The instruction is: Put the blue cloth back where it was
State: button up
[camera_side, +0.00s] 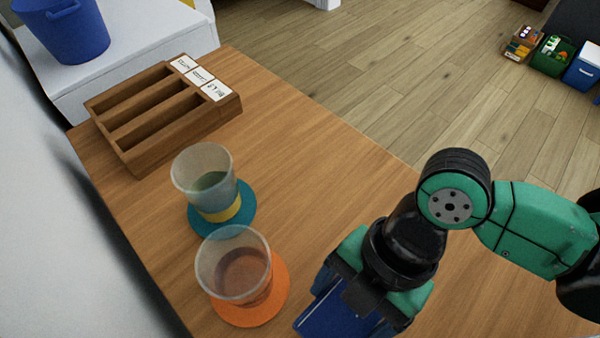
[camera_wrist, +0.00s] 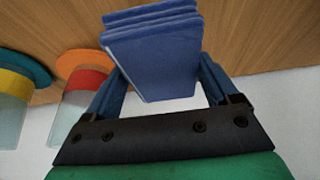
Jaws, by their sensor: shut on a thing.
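The blue cloth (camera_side: 335,312) is a folded stack of layers at the bottom of the side view, right of the orange coaster. In the wrist view the cloth (camera_wrist: 155,65) fills the space between my fingers. My gripper (camera_side: 352,286) points down over the table and is shut on the cloth. The gripper (camera_wrist: 160,80) has one finger on each side of it in the wrist view. I cannot tell whether the cloth touches the table.
A clear cup (camera_side: 232,268) stands on an orange coaster (camera_side: 280,290). Another cup (camera_side: 203,172) with a yellow band stands on a teal coaster (camera_side: 246,208). The table (camera_side: 310,150) middle is clear.

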aim_at(346, 311)
jog(key=shift+f, duration=1.8)
jog(key=shift+f, duration=0.15)
jog(key=o, duration=1)
jog(key=shift+o, duration=0.2)
